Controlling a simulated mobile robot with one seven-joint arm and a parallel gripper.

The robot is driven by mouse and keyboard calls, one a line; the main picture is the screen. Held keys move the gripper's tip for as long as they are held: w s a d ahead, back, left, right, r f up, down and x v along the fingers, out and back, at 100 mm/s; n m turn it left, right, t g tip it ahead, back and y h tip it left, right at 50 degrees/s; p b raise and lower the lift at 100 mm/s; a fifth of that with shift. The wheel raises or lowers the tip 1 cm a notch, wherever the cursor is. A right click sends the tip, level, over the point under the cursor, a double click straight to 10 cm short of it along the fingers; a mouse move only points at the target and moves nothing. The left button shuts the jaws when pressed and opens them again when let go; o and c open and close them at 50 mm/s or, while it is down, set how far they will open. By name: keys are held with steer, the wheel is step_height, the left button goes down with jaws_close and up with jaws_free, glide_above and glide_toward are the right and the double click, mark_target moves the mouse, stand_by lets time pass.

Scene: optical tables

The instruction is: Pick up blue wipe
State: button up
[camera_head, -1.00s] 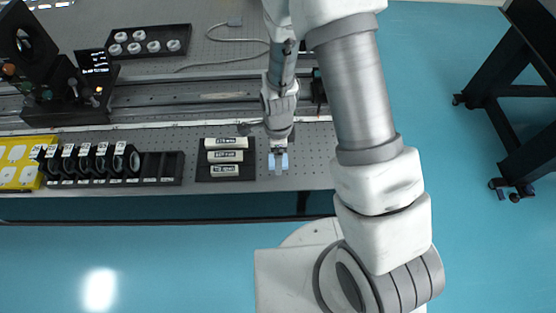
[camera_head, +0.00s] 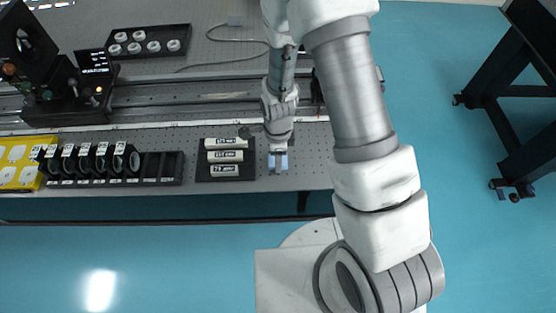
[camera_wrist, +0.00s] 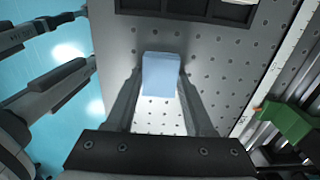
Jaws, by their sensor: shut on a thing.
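The blue wipe (camera_wrist: 161,75) is a pale blue block between the tips of my gripper (camera_wrist: 160,88) in the wrist view. The two fingers touch its sides and are shut on it. In the head view the wipe (camera_head: 278,161) shows small below my gripper (camera_head: 278,154), near the front edge of the optical table, right of the black tray with white labelled bars. I cannot tell whether the wipe touches the table.
The black tray (camera_head: 201,174) with labelled white bars lies just left of my gripper. A black rack (camera_head: 172,181) of round optics and a yellow case (camera_head: 40,186) stand farther left. A long rail (camera_head: 200,113) runs behind. The perforated table (camera_head: 314,175) is clear to the right.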

steer(key=shift+r, duration=0.1)
steer(key=shift+r, duration=0.5)
steer(key=r, duration=0.3)
steer(key=shift+s+d+r, duration=0.2)
steer(key=shift+d+r, duration=0.05)
steer(key=shift+d, duration=0.15)
steer(key=s+d+r, duration=0.5)
steer(key=d+r, duration=0.1)
steer(key=d, duration=0.3)
steer(key=shift+d+r, duration=0.15)
steer(key=shift+d, duration=0.15)
steer(key=o, duration=0.6)
steer(key=shift+c, duration=0.2)
steer(key=c, duration=0.5)
steer(key=shift+o, duration=0.2)
